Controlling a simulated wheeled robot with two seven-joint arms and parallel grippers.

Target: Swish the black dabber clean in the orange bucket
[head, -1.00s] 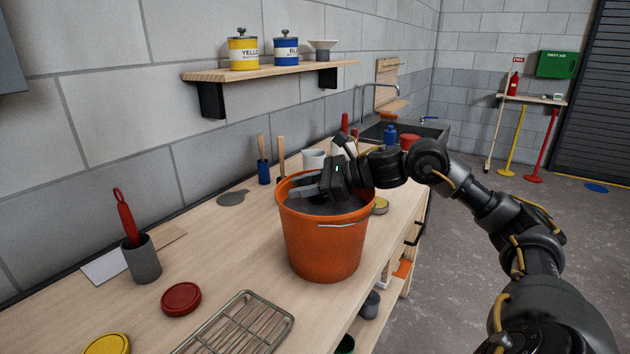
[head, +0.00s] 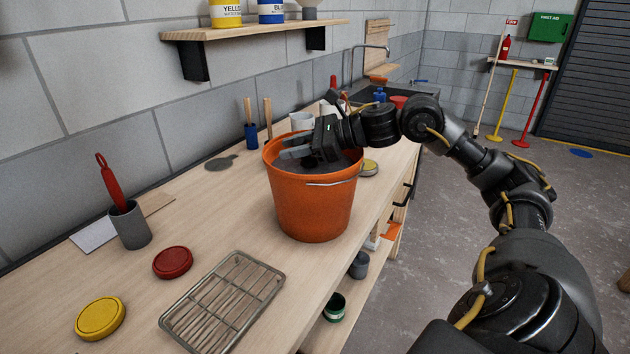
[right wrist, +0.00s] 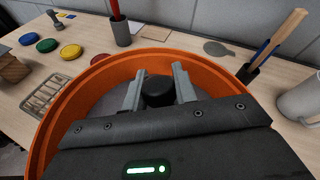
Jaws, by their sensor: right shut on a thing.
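The orange bucket (head: 312,212) stands upright on the bench, with a greyish surface inside; it also fills much of the right wrist view (right wrist: 222,78). My right gripper (head: 290,147) is at the bucket's mouth, its fingers inside the rim. In the right wrist view its fingers (right wrist: 158,88) are shut on the black dabber (right wrist: 158,92), whose rounded black top shows between them. The dabber's lower part is hidden, so I cannot tell how deep it reaches. My left gripper is out of view.
A wire rack (head: 222,302), a red lid (head: 172,262), a yellow lid (head: 100,318) and a grey cup (head: 130,226) with a red-handled tool lie left of the bucket. A blue holder (head: 251,136) and a white mug (head: 301,121) stand behind it. The bench's front edge is close.

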